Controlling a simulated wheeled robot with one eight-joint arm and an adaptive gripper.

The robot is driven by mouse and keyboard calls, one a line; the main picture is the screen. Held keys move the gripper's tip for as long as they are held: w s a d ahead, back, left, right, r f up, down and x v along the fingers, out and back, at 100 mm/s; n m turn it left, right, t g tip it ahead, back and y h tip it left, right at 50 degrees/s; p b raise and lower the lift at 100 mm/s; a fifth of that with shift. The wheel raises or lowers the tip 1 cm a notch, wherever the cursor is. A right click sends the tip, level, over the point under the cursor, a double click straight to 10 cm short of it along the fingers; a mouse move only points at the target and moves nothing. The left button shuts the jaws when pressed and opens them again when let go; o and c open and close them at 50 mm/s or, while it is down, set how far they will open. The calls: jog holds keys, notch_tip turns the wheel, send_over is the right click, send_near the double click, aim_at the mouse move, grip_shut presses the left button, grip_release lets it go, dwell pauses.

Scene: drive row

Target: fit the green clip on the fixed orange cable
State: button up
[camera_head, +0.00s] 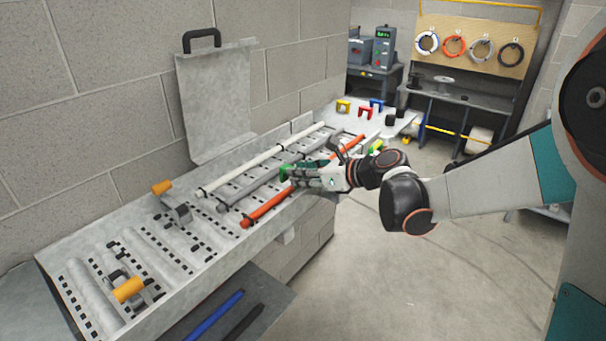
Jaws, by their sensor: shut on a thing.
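The orange cable (267,207) lies along the slotted metal bench, nearest its front edge, running from the lower left to the upper right. My gripper (294,174) reaches in from the right and is over the cable's middle part. It is shut on the green clip (285,173), which shows at the fingertips. The clip is at or just above the orange cable; I cannot tell whether it touches it or sits around it. My fingers hide part of the clip and the stretch of cable under them.
A white cable (262,160) and a grey cable (250,187) lie behind the orange one. Orange-handled clamps (128,289) stand at the bench's left. Yellow (343,105), red (366,111) and blue (377,104) clips sit at the far end. A metal panel (219,100) stands upright behind.

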jog(key=shift+f+b, duration=0.3)
jog(key=shift+f, duration=0.15)
jog(key=shift+f, duration=0.2)
jog(key=o, duration=0.9)
jog(key=shift+r, duration=0.15)
jog(key=shift+r, duration=0.25)
jog(key=p+v, duration=0.1)
jog(key=v, duration=0.3)
jog(key=p+v, duration=0.1)
jog(key=v, duration=0.3)
jog(key=p+v, duration=0.1)
jog(key=v, duration=0.3)
jog(key=shift+r, duration=0.35)
